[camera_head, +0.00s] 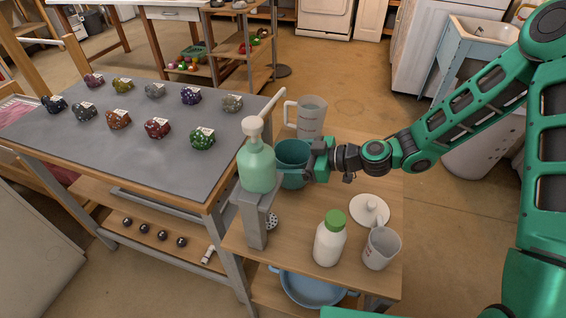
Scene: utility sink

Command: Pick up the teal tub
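The teal tub (293,153) stands upright on the wooden side table, between the pale green pump bottle and the clear measuring jug. My gripper (300,170) reaches in from the right at the tub's height. One finger appears to lie across the tub's near side. The other finger is hidden, so I cannot tell whether the gripper is open beside the tub or shut on it. The pump bottle hides part of the tub's left side.
Close around stand the pump bottle (257,165), a jug (311,116), a white bottle with green cap (330,240), a small cup (381,249) and a white lid (369,210). A grey bench (130,150) with several coloured lumps is left. A blue basin (312,290) sits below.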

